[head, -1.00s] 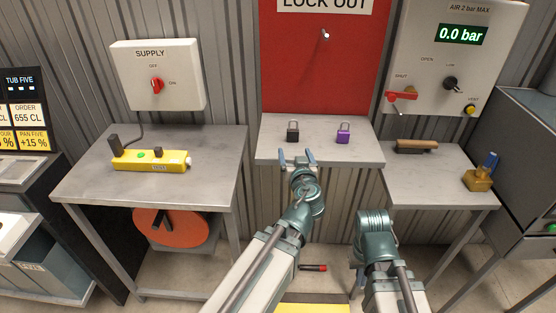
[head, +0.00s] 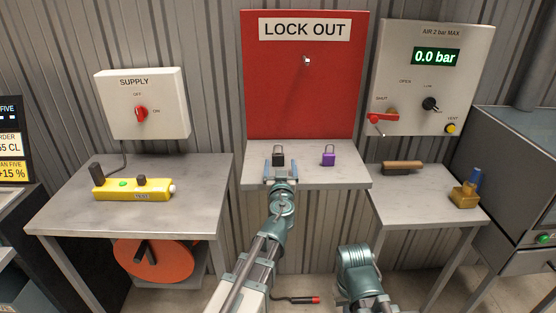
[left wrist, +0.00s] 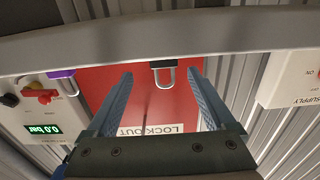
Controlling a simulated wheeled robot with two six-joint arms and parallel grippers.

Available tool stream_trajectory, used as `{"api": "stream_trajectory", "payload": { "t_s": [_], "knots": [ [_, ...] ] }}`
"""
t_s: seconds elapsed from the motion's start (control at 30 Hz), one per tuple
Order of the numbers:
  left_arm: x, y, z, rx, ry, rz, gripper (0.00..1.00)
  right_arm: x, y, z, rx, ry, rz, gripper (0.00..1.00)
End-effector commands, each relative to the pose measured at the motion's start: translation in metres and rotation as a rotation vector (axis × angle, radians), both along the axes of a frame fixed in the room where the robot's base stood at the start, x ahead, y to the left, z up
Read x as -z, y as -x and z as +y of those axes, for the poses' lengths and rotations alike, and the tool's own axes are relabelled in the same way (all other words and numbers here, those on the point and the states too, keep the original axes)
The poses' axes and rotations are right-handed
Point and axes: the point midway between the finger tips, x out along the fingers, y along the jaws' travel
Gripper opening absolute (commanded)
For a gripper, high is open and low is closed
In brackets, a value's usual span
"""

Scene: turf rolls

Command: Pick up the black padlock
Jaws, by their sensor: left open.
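The black padlock (head: 278,159) stands on the grey shelf (head: 310,178) under the red lock out board, its shackle up. The purple padlock (head: 328,158) stands to its right. My left gripper (head: 281,174) is open and empty at the shelf's front edge, in front of the black padlock. In the left wrist view, which is upside down, the black padlock (left wrist: 164,64) shows beyond and between the two open fingers, with a gap to each. My right arm is low at the bottom of the head view; its fingers cannot be made out.
The red board (head: 305,95) with a peg rises behind the shelf. A yellow pendant box (head: 133,189) lies on the left table. A brush (head: 402,167) and a brass-coloured block (head: 465,195) are on the right table. The shelf around the padlocks is otherwise clear.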

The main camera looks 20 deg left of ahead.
Motion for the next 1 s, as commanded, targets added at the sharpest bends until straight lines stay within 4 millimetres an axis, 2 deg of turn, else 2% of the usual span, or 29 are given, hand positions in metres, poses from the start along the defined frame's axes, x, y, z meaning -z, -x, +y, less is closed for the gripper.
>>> {"api": "stream_trajectory", "payload": {
  "t_s": [0.03,0.1,0.37,0.7,0.97,1.0],
  "knots": [
    [0.000,-0.011,0.002,-0.001,0.000,0.000,0.88,0.000,0.000,0.000,0.000,0.000,0.000,0.00],
    [0.000,-0.015,0.004,0.000,0.000,0.000,0.88,0.000,0.000,0.000,0.000,0.000,0.000,0.00],
    [-0.001,-0.020,0.007,0.000,0.000,0.000,0.88,-0.001,0.000,0.000,0.000,0.000,0.000,0.00],
    [-0.003,-0.062,0.023,0.000,0.000,0.000,0.88,-0.003,0.000,0.000,0.000,0.000,0.000,0.00],
    [-0.003,-0.063,0.024,0.000,0.000,0.000,0.88,-0.003,0.000,0.000,0.000,0.000,0.000,0.00],
    [-0.003,-0.063,0.024,0.000,0.000,0.000,0.80,-0.003,0.000,0.000,0.000,0.000,0.000,0.00]
  ]
}}
